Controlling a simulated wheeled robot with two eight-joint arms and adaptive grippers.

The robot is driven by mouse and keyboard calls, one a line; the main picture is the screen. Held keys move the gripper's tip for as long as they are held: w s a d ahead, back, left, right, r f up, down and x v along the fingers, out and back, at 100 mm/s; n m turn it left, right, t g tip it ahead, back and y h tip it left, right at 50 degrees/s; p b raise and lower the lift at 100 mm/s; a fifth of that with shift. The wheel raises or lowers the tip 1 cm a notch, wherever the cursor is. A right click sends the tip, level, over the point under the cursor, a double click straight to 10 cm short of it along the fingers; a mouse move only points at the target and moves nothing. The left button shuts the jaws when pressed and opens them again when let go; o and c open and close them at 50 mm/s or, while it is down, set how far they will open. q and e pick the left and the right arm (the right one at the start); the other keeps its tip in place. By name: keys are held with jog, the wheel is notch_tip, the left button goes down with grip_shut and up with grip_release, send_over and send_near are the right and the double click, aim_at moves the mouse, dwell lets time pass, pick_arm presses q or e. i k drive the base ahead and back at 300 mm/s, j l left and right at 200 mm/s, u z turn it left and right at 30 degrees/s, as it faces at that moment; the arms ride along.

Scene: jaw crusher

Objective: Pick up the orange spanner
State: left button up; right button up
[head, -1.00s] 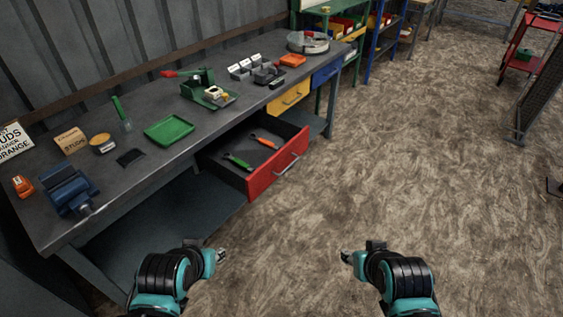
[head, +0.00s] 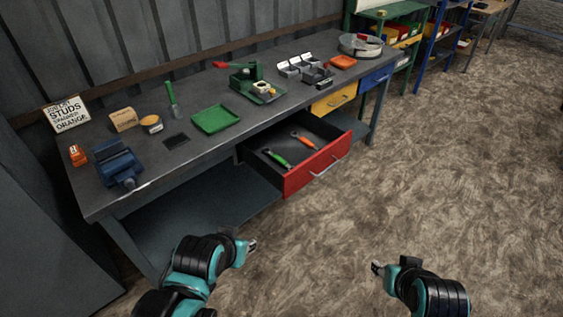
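The orange spanner (head: 303,140) lies in the open red-fronted drawer (head: 318,165) under the workbench. A green spanner (head: 275,157) lies in the same drawer, to its left and nearer the front. My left gripper (head: 250,245) is low in front of the bench, below and left of the drawer, apart from it. My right gripper (head: 377,268) is over the floor to the right, also apart from the drawer. Both look empty, but the fingers are too small to tell whether they are open or shut.
The workbench (head: 200,165) carries a blue vice (head: 118,165), a green tray (head: 215,118), a green press (head: 255,85) and a sign (head: 67,115). Yellow (head: 335,100) and blue (head: 377,77) drawers are shut. The floor (head: 450,170) right of the bench is clear.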

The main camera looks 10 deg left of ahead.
aim_at(294, 134)
jog(key=i+j, duration=0.15)
jog(key=i, duration=0.4)
jog(key=i+j, duration=0.15)
jog(key=i, duration=0.4)
jog(key=i+j, duration=0.15)
jog(key=i, duration=0.4)
